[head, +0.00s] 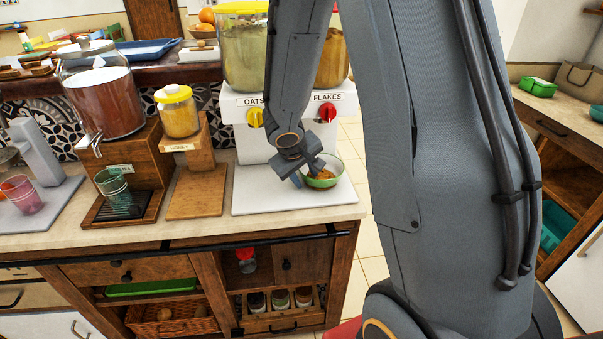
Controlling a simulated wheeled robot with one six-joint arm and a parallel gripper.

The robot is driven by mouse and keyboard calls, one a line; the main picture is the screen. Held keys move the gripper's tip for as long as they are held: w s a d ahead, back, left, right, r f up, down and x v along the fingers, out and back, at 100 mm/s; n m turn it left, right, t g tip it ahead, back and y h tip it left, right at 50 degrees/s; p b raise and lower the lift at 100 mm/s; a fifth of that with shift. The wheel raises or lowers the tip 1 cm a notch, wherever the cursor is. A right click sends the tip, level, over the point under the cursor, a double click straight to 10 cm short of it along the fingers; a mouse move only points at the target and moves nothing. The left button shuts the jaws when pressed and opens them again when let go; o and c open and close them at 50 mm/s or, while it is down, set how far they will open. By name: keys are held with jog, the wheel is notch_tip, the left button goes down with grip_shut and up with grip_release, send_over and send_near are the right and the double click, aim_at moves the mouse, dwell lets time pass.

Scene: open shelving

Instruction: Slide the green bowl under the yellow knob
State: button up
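The green bowl (326,183) stands on the white board of the cereal dispenser, below the red knob (327,113) labelled FLAKES. Some brown-orange content shows inside it. The yellow knob (255,117), labelled OATS, is to the left, and the board below it is bare. My gripper (311,178) points down at the bowl's left side, with its fingertips at or over the rim. The fingers overlap the bowl in this view, so I cannot tell whether they grip it or are apart.
The white board (262,192) is clear left of the bowl. A wooden honey stand (196,190) with a yellow-lidded jar is further left, then a drink dispenser (104,95) with a greenish glass (114,190). My arm hides part of the right side.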

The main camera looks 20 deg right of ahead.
grip_shut()
